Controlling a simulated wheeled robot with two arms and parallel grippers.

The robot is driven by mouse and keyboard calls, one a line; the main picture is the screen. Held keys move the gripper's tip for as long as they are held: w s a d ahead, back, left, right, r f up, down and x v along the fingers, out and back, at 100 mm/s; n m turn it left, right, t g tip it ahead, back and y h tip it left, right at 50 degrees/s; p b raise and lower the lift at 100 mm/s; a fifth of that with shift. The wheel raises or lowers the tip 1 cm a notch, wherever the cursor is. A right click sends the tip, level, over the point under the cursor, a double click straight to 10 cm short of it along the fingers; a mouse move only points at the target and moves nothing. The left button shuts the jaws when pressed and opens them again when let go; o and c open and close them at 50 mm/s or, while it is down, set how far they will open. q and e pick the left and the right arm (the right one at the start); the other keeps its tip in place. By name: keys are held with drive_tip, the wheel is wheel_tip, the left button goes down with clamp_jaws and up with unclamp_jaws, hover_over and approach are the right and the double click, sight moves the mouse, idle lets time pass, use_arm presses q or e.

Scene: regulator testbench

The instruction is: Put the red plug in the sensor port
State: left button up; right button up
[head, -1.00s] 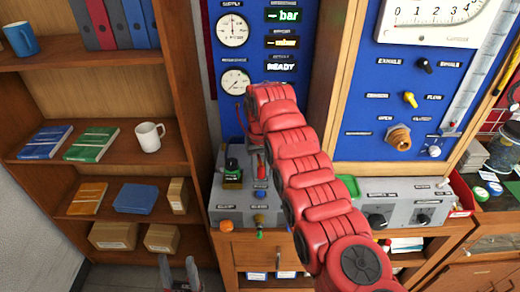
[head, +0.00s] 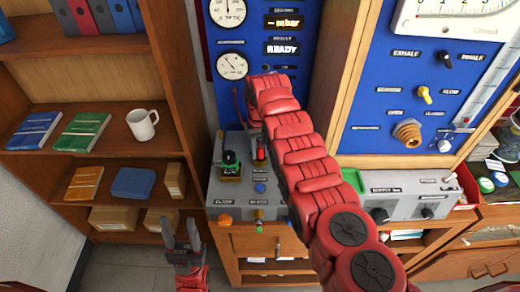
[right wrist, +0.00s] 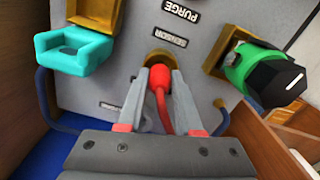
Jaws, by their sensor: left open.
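The red plug (right wrist: 160,78) is in the right wrist view, at the copper-ringed sensor port (right wrist: 158,58) beside the label SENSOR. It overlaps the port mouth; I cannot tell how deep it sits. Its red cable runs back between my fingers. My right gripper (right wrist: 162,84) has one finger on each side of the plug and appears shut on it. In the head view my right gripper (head: 257,142) is at the grey bench box, mostly hidden by my red arm. My left gripper (head: 181,243) is open and empty, low in front of the shelf.
A green valve knob with a black top (right wrist: 268,75) stands close to the right of the port in the right wrist view. A teal bracket-like part (right wrist: 75,52) stands to the left. The grey box (head: 226,193) carries further knobs. A wooden shelf (head: 85,160) stands at left.

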sight(260, 149)
drive_tip(key=o, duration=0.3)
drive_tip(key=shift+s+r, duration=0.15)
drive_tip(key=shift+o, duration=0.2)
drive_tip(key=shift+r+b, duration=0.35)
drive_tip(key=shift+r, duration=0.2)
wheel_tip(260, 149, up, 6)
drive_tip(key=b, duration=0.3)
wheel_tip(260, 149, up, 5)
drive_tip(key=p, duration=0.4)
